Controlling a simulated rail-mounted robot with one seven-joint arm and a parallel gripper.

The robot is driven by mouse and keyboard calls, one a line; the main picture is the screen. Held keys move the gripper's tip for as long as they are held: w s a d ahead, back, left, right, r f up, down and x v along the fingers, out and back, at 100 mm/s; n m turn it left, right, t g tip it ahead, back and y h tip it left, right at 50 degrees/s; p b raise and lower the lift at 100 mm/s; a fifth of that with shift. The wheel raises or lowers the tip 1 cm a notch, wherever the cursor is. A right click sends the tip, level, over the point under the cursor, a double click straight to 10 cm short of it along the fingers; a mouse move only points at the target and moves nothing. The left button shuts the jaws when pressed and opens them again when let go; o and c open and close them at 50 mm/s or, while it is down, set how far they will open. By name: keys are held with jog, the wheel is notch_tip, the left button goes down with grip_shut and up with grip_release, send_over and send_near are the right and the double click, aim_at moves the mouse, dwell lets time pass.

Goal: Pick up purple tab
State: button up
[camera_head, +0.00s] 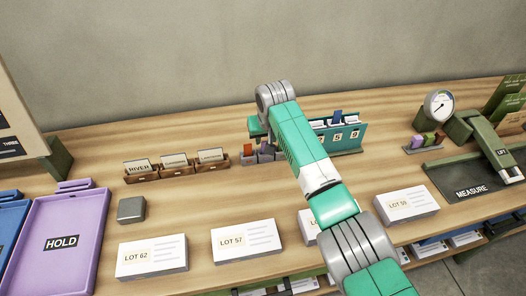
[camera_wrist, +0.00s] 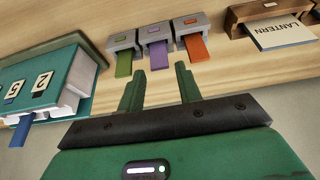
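The purple tab (camera_wrist: 158,55) is a short flat strip in the middle one of three grey holders (camera_wrist: 153,33) in the wrist view. A green tab (camera_wrist: 123,64) is to its left and an orange tab (camera_wrist: 197,48) to its right, each in its own holder. My gripper (camera_wrist: 160,88) is open and empty. Its two dark green fingers are spread, with the purple tab's end lying between and just beyond their tips; they do not appear to touch it. In the head view my arm partly hides the grey holders (camera_head: 249,158).
A teal binder-like block with number cards (camera_head: 348,138) stands close to the right of the holders. A wooden card rack (camera_head: 176,170) is to their left. White LOT boxes (camera_head: 246,241) line the table front. A small stand with coloured pieces (camera_head: 424,146) is farther right.

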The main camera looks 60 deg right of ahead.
aim_at(265, 142)
jog(key=b+x, duration=0.3)
jog(key=x, duration=0.2)
jog(key=shift+d+f, duration=0.1)
jog(key=shift+c, duration=0.2)
jog(key=c, duration=0.7)
